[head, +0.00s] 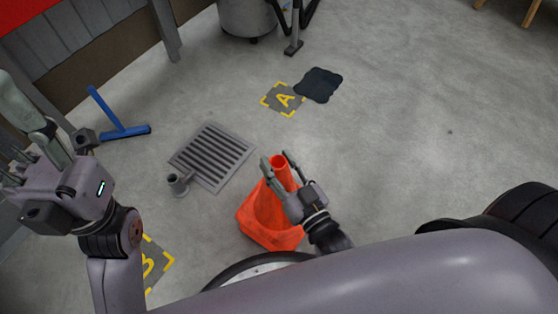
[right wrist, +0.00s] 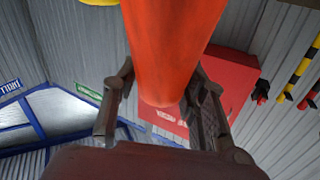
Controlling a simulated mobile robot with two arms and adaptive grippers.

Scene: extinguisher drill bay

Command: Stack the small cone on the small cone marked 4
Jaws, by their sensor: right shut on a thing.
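An orange cone (head: 265,222) shows in the head view, below and right of the floor grate. Its wide square base is toward the bottom of the picture and its narrow end points up the picture. My right gripper (head: 278,163) is shut on it near the narrow end. In the right wrist view the orange cone (right wrist: 170,50) is between both fingers. I see no number 4 and cannot make out a separate second cone.
A metal grate (head: 212,157) and a short grey pipe stub (head: 178,185) lie left of the cone. A blue T-shaped tool (head: 120,128), a yellow-marked A square (head: 284,99) and a dark mat (head: 318,84) lie farther off. The floor to the right is clear.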

